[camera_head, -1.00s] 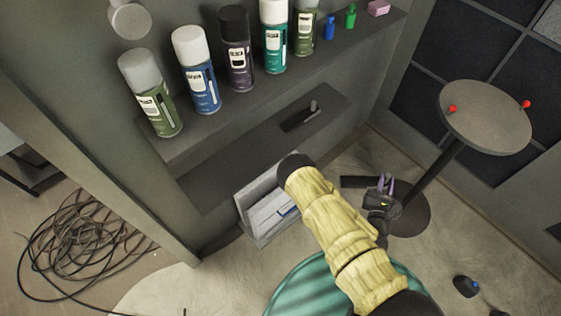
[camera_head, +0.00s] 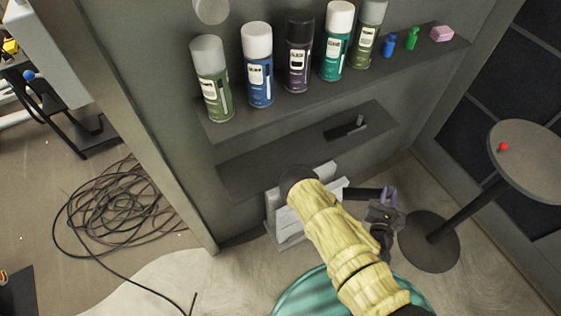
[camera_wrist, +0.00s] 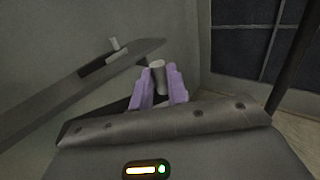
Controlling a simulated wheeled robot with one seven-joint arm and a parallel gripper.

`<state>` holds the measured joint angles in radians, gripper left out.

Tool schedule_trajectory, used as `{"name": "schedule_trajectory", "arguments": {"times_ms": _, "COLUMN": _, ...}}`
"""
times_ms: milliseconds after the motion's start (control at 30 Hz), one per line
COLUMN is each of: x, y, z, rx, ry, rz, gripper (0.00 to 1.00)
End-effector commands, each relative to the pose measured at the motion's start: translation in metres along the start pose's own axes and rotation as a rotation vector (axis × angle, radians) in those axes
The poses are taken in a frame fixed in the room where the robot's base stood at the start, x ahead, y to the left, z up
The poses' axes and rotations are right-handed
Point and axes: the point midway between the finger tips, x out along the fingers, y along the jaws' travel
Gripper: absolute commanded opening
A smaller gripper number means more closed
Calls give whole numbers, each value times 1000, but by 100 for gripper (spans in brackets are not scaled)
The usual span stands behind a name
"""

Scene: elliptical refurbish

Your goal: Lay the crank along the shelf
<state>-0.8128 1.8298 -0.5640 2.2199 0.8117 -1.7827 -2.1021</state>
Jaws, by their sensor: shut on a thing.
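My gripper (camera_head: 389,193) has purple fingers and is in front of the shelf unit, to the lower right of the lower shelf (camera_head: 260,168). It is shut on a crank, a dark flat bar (camera_head: 358,193) that extends left from the fingers in the head view. In the wrist view, the crank's grey round handle (camera_wrist: 158,77) stands between the fingers (camera_wrist: 160,90); part of the bar is hidden behind them. A similar dark crank (camera_head: 343,131) with an upright grey handle lies on the lower shelf and also shows in the wrist view (camera_wrist: 112,53).
Several spray cans (camera_head: 298,55), small blue and green bottles (camera_head: 411,40) and a pink block (camera_head: 442,34) stand on the upper shelf. A round table (camera_head: 530,160) is at the right. The lower shelf's left part is bare.

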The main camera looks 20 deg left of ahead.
Motion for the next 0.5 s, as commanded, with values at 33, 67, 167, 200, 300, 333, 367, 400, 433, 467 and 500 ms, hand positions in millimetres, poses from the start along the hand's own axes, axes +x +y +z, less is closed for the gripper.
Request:
{"name": "schedule_trajectory", "arguments": {"times_ms": 33, "x": 0, "y": 0, "z": 1, "rx": 0, "ry": -3, "rz": 0, "gripper": 0}}
{"name": "schedule_trajectory", "arguments": {"times_ms": 67, "x": 0, "y": 0, "z": 1, "rx": 0, "ry": -3, "rz": 0, "gripper": 0}}
{"name": "schedule_trajectory", "arguments": {"times_ms": 167, "x": 2, "y": 2, "z": 1, "rx": 1, "ry": -4, "rz": 3, "gripper": 0}}
{"name": "schedule_trajectory", "arguments": {"times_ms": 200, "x": 3, "y": 5, "z": 0, "rx": 1, "ry": -4, "rz": 8, "gripper": 0}}
{"name": "schedule_trajectory", "arguments": {"times_ms": 300, "x": 13, "y": 21, "z": -1, "rx": 3, "ry": -7, "rz": 34, "gripper": 0}}
{"name": "schedule_trajectory", "arguments": {"times_ms": 333, "x": 18, "y": 27, "z": -1, "rx": 4, "ry": -8, "rz": 45, "gripper": 0}}
{"name": "schedule_trajectory", "arguments": {"times_ms": 367, "x": 22, "y": 36, "z": -1, "rx": 5, "ry": -9, "rz": 58, "gripper": 0}}
{"name": "schedule_trajectory", "arguments": {"times_ms": 400, "x": 29, "y": 48, "z": -1, "rx": 6, "ry": -10, "rz": 78, "gripper": 0}}
{"name": "schedule_trajectory", "arguments": {"times_ms": 433, "x": 35, "y": 60, "z": 0, "rx": 6, "ry": -10, "rz": 95, "gripper": 0}}
{"name": "schedule_trajectory", "arguments": {"times_ms": 467, "x": 40, "y": 71, "z": 1, "rx": 8, "ry": -11, "rz": 113, "gripper": 0}}
{"name": "schedule_trajectory", "arguments": {"times_ms": 500, "x": 48, "y": 88, "z": 3, "rx": 8, "ry": -11, "rz": 138, "gripper": 0}}
